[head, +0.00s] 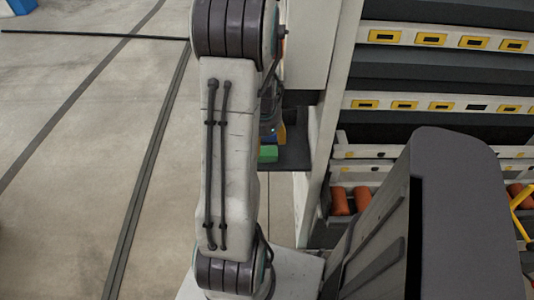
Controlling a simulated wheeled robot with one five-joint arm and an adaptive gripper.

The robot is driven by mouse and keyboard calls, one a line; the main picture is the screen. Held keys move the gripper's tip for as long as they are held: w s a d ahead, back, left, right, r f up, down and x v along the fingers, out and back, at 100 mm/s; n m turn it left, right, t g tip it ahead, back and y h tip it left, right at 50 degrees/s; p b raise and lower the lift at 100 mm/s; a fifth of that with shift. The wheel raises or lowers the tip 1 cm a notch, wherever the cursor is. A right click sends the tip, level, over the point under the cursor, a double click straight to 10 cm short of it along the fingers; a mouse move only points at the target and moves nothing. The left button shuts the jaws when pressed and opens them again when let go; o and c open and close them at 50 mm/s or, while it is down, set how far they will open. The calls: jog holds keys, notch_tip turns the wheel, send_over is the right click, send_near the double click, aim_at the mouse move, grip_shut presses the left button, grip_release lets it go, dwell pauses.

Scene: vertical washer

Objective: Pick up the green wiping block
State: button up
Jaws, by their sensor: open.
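The green wiping block (267,153) sits on a dark shelf (293,155) at the side of a cabinet, just right of my arm in the head view. Its left part is hidden behind my arm. My gripper (268,132) shows only in part as a dark shape beside the arm, just above the block in the picture. It is open, its fingertips are mostly hidden, and I cannot tell whether it touches the block.
A tall rack (440,87) with yellow-labelled shelves fills the right side. Orange cylinders (339,201) lie low in it. The floor (75,190) at left is mostly clear, with a dark bar (95,36) across it.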

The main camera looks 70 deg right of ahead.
aim_at(267, 151)
jog(key=shift+d+f+m, duration=0.1)
jog(key=shift+f+m, duration=0.3)
jog(key=shift+f, duration=0.25)
jog(key=shift+s+d+f, duration=0.1)
jog(key=shift+d+f, duration=0.1)
jog(key=shift+f, duration=0.8)
jog(key=shift+w+d+f, duration=0.1)
jog(key=shift+d+f, duration=0.15)
jog(key=shift+f, duration=0.75)
jog(key=shift+s+d+f, duration=0.1)
jog(key=shift+d+f, duration=0.1)
jog(key=shift+f, duration=0.8)
jog(key=c, duration=0.9)
jog(key=shift+r, duration=0.15)
jog(key=shift+r, duration=0.6)
jog(key=r, duration=0.3)
jog(key=shift+a, duration=0.2)
jog(key=a+r+b, duration=0.2)
jog(key=a+r, duration=0.4)
jog(key=a, duration=0.5)
jog(key=shift+s+a+r, duration=0.15)
jog(key=shift+s+r, duration=0.15)
jog(key=shift+s, duration=0.1)
